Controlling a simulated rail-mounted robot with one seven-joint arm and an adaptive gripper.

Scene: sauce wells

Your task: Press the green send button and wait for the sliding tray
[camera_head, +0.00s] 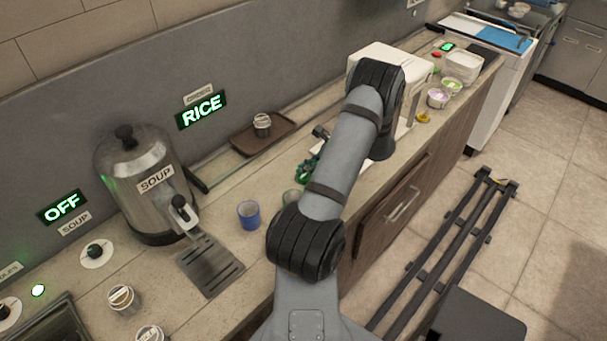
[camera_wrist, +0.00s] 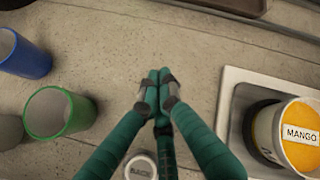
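A brown sliding tray (camera_head: 240,146) sits on the rail at the back of the counter, carrying a small lidded cup (camera_head: 262,125). Its dark edge shows at the top of the wrist view (camera_wrist: 235,4). A small green-lit panel (camera_head: 447,46) shows at the far end of the counter, and a round green light (camera_head: 38,290) at the near left; I cannot tell which is the send button. My gripper (camera_head: 308,170) is low over the middle counter, partly hidden by my arm. In the wrist view its teal fingers (camera_wrist: 159,80) meet at the tips with nothing between them.
A blue cup (camera_head: 249,215) and a green cup (camera_wrist: 60,113) stand left of my gripper. A mango tub (camera_wrist: 297,135) sits in a pale-edged holder at right. A soup urn (camera_head: 140,180) stands at left; a lit RICE sign (camera_head: 202,110) is on the wall.

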